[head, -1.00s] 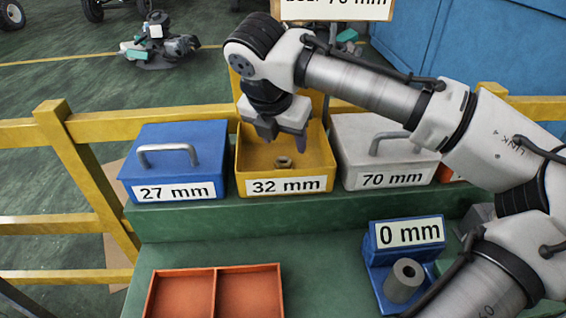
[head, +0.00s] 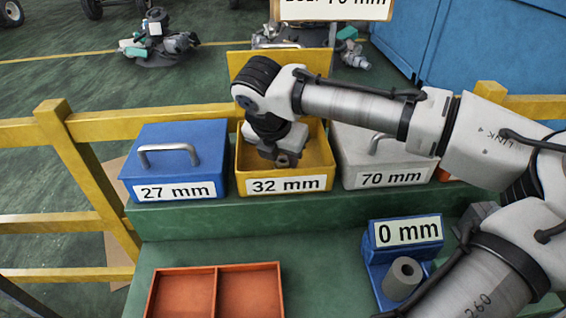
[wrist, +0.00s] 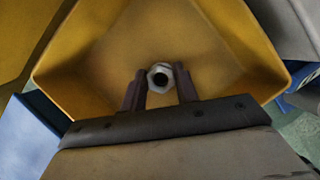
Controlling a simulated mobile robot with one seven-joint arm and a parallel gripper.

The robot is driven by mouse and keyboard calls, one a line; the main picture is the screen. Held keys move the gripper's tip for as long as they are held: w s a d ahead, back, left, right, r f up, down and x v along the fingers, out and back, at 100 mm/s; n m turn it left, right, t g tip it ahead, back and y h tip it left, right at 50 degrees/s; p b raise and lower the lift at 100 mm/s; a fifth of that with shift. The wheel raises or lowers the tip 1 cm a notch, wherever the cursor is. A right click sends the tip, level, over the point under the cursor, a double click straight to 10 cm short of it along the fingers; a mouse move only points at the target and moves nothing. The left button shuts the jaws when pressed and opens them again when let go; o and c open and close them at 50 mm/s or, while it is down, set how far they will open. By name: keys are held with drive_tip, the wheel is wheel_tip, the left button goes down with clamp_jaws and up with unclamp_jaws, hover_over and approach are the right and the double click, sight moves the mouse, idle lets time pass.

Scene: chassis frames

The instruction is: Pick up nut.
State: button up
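The nut (head: 283,160) is a small grey hexagonal ring inside the open yellow box labelled 32 mm (head: 321,170). It also shows in the wrist view (wrist: 159,76), with its dark hole visible. My gripper (head: 277,157) is lowered into the yellow box, right at the nut. In the wrist view my gripper (wrist: 160,90) is open. Its two dark fingers stand apart to the left and right of the nut, with a gap on each side. The nut sits near the fingertip ends. The head view partly hides the fingers.
A closed blue box labelled 27 mm (head: 180,165) stands left, and a closed grey box labelled 70 mm (head: 385,165) right. In front are an empty red two-part tray (head: 217,290) and a blue stand labelled 0 mm (head: 408,232) with a grey cylinder (head: 403,278).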

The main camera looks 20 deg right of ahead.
drive_tip(key=c, duration=0.5)
